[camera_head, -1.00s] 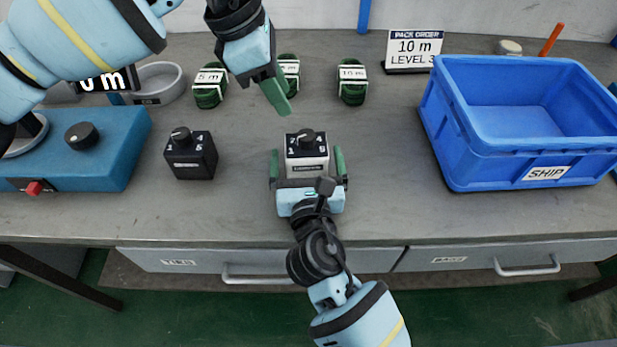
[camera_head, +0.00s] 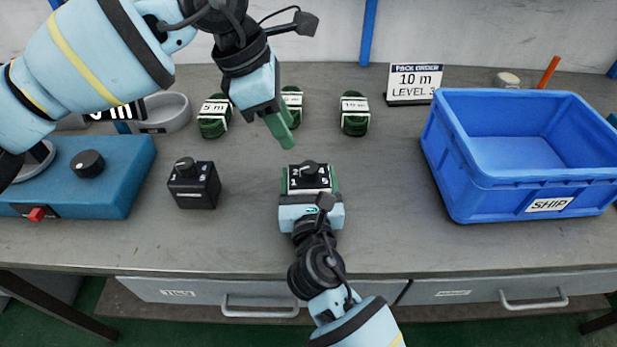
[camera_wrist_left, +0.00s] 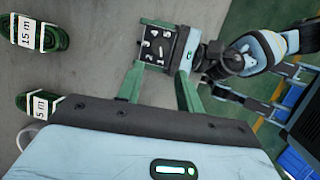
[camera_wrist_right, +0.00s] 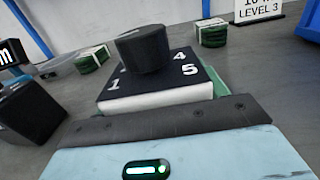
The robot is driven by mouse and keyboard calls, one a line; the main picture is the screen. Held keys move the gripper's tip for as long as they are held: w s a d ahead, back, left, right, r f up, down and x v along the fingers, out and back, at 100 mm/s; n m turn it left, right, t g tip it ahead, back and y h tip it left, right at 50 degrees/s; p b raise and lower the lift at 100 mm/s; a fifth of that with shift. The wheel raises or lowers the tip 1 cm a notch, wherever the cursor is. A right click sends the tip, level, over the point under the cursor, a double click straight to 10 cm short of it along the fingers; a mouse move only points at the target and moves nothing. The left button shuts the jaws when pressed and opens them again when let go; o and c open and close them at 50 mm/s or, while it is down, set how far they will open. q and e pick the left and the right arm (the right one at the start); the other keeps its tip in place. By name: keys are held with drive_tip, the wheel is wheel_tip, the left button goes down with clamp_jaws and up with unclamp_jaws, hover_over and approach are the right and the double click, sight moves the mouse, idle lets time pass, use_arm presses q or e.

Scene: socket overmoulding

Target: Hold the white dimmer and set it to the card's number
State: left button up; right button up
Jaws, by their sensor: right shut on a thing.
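The white dimmer (camera_head: 309,185) stands upright on the bench, with a black numbered top and a black knob (camera_wrist_right: 144,50). Its white side shows in the right wrist view (camera_wrist_right: 150,98). My right gripper (camera_head: 311,190) is shut on its sides, from the front. My left gripper (camera_head: 279,128) hangs above and behind the dimmer, pointing down. In the left wrist view its green fingers (camera_wrist_left: 158,88) are apart and empty, with the dimmer beyond them. The card (camera_head: 414,84) reads 10 m, LEVEL 3.
A black dimmer (camera_head: 194,185) stands left of the white one. Green coils (camera_head: 215,116) with length labels lie behind. A blue SHIP crate (camera_head: 465,190) is at right, a blue box (camera_head: 125,185) with knob and red button at left. Bench between dimmer and crate is clear.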

sight(309, 167)
use_arm(q)
drive_tip(key=o, duration=0.3)
drive_tip(key=shift+o, duration=0.2)
drive_tip(key=d+r+n+y, duration=0.1)
drive_tip(key=n, duration=0.4)
drive_tip(key=d+r+n+y, duration=0.1)
drive_tip(key=n, duration=0.4)
drive_tip(key=d+r+n+y, duration=0.1)
drive_tip(key=d+n+y, duration=0.1)
drive_tip(key=n, duration=0.4)
drive_tip(key=shift+w+g, duration=0.3)
wheel_tip(309, 167, down, 12)
drive_tip(key=c, duration=1)
